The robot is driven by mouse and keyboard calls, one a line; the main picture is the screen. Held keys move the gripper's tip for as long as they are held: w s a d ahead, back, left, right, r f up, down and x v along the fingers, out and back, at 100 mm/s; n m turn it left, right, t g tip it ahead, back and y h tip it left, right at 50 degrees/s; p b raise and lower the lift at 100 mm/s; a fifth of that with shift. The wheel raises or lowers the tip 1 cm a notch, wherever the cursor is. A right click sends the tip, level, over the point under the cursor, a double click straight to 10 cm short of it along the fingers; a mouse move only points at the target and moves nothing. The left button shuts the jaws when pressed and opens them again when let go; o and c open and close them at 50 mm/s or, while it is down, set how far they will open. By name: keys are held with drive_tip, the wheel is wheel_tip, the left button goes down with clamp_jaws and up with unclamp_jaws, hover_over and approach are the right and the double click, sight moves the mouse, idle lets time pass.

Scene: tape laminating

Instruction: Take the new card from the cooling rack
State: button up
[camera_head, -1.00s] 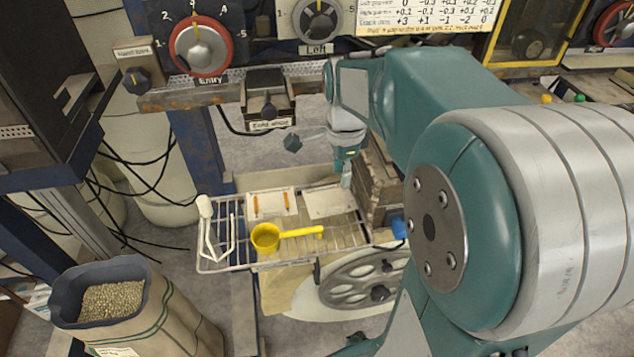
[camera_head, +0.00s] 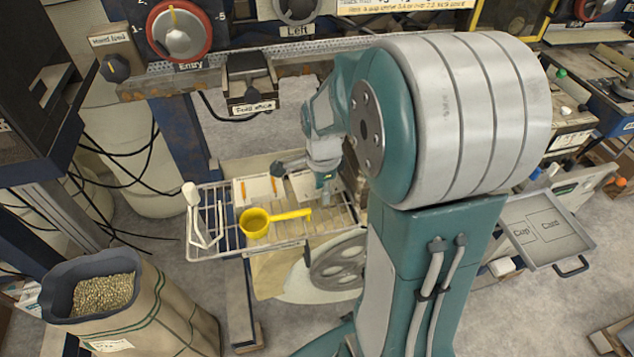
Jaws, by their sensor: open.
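The wire cooling rack (camera_head: 232,245) stands below the machine, left of my arm. A pale card with two orange marks (camera_head: 256,188) lies toward its back left. A second pale, plain card (camera_head: 302,187) lies to the right of it, partly hidden by my wrist. I cannot tell from their surfaces which one is new. My gripper (camera_head: 326,196) points down over the rack's back right, beside the plain card. It is open; its fingertips are small and partly unclear, and I cannot tell whether they touch anything.
A yellow scoop (camera_head: 256,222) lies across the rack's front, with a white wire-like tool (camera_head: 204,222) at its left end. A sack of grain (camera_head: 105,295) stands front left. A tray marked Cup and Card (camera_head: 545,232) is at right. The control panel edge overhangs behind.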

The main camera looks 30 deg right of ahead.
drive_tip(key=shift+c, duration=0.3)
clamp_jaws()
